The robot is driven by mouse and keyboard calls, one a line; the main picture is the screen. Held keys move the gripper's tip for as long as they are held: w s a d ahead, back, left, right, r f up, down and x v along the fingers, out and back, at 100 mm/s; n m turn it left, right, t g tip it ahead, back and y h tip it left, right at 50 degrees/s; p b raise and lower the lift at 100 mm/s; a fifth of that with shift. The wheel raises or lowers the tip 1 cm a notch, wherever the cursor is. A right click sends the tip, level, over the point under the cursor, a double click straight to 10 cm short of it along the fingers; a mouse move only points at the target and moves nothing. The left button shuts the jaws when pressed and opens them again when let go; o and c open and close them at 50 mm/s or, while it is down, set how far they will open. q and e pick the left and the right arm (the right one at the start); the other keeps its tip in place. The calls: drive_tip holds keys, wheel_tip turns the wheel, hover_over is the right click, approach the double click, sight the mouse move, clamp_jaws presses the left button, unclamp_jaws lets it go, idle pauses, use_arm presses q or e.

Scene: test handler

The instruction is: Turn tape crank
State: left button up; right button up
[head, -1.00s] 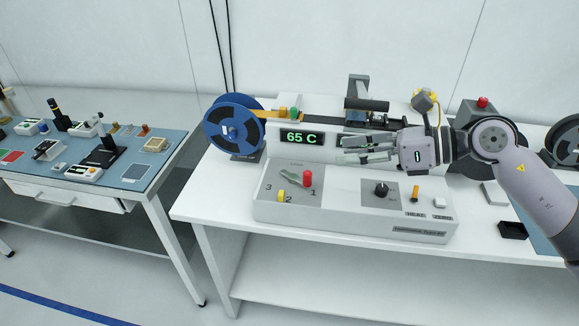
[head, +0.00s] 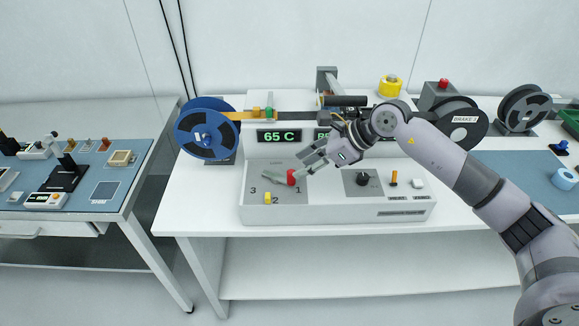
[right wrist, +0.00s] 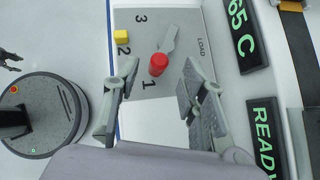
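The tape crank is a grey lever (head: 274,171) with a red knob (head: 291,177), on a grey control panel (head: 340,211) marked 1, 2, 3 and LOAD. The knob is close to mark 1. My right gripper (head: 302,165) is open just above and right of the knob. In the right wrist view the red knob (right wrist: 158,64) appears between the two spread fingers, beyond their tips, and the lever (right wrist: 171,38) runs away from it toward LOAD. I see no finger closed on the knob. A small dark claw-like shape at that view's left edge may be my left gripper.
A yellow block (head: 268,198) sits at mark 2. A black dial (head: 362,179) and an orange lever (head: 394,178) are on the panel's right. Behind are a blue reel (head: 205,128) with orange tape and a 65 C display (head: 279,136). A second bench (head: 90,200) stands left.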

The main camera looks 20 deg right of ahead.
sight(293, 171)
drive_tip(key=p+x, duration=0.1)
drive_tip(key=x, duration=0.4)
drive_tip(key=shift+w+a+f, duration=0.1)
drive_tip(key=shift+a+f, duration=0.1)
drive_tip(key=shift+f, duration=0.1)
clamp_jaws()
idle(0.3)
